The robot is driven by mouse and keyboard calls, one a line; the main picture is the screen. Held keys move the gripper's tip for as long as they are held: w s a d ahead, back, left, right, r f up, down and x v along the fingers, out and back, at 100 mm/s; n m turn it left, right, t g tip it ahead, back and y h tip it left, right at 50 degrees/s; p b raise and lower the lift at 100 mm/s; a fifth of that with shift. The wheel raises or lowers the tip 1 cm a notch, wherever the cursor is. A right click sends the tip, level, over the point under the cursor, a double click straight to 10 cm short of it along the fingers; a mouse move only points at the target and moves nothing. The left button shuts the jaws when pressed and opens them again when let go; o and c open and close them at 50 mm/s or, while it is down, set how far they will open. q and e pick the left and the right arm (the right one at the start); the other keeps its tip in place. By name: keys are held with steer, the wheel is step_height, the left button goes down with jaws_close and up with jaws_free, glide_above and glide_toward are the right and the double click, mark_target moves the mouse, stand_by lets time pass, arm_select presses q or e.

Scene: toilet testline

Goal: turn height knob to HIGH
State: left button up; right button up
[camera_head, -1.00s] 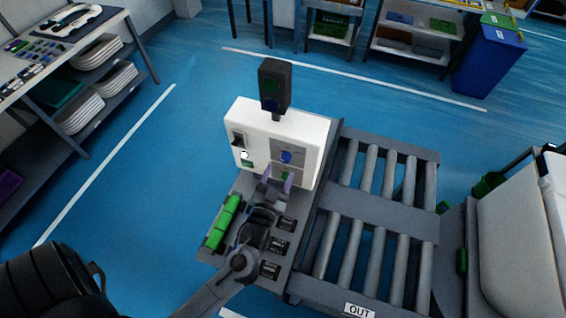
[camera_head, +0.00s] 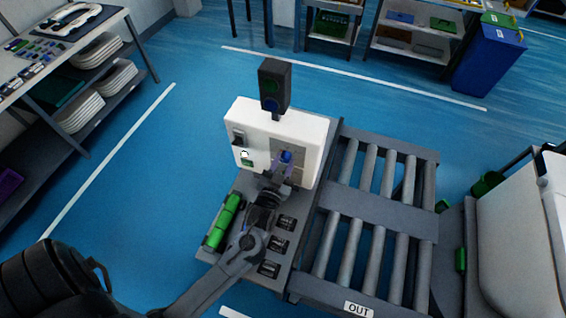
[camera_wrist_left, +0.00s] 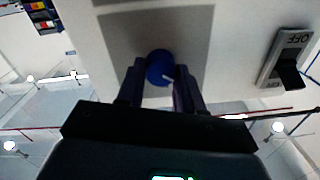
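The blue knob (camera_head: 286,156) sits on a grey plate on the front of the white control box (camera_head: 255,117). In the left wrist view the blue knob (camera_wrist_left: 160,68) shows a small white mark on its lower right. My left gripper (camera_head: 281,167) is at the box front, just below the knob. In the wrist view its fingers (camera_wrist_left: 160,76) stand one on each side of the knob, apart, with the tips close to its edges; contact cannot be told. No HIGH label is readable. My right gripper is not in view.
A black switch marked OFF (camera_wrist_left: 289,62) sits beside the knob plate. A dark signal light (camera_head: 274,84) stands behind the box. A roller conveyor (camera_head: 373,210) is at right.

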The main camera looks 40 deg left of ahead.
arm_select(q)
steer(key=c, duration=0.4)
steer(key=shift+o, duration=0.2)
steer(key=shift+r+m+p, duration=0.2)
steer(key=shift+m+p, duration=1.55)
steer(key=shift+m, duration=0.05)
steer(key=m+p, duration=0.3)
steer(key=m, duration=0.1)
steer(key=shift+m+t, duration=0.3)
steer(key=m+p, duration=0.3)
steer(key=m, duration=0.1)
steer(key=shift+f+m+h, duration=0.15)
steer(key=shift+m+h, duration=0.15)
steer(key=m+p, duration=0.3)
steer(key=m, duration=0.3)
steer(key=shift+f+m+p, duration=0.1)
steer(key=shift+m+p, duration=0.2)
steer(key=shift+p, duration=0.05)
steer(key=shift+f+m+p, duration=0.1)
steer(key=shift+m+p, duration=0.55)
steer(key=shift+m, duration=0.75)
steer(key=shift+f+m, duration=0.1)
steer(key=shift+m, duration=0.2)
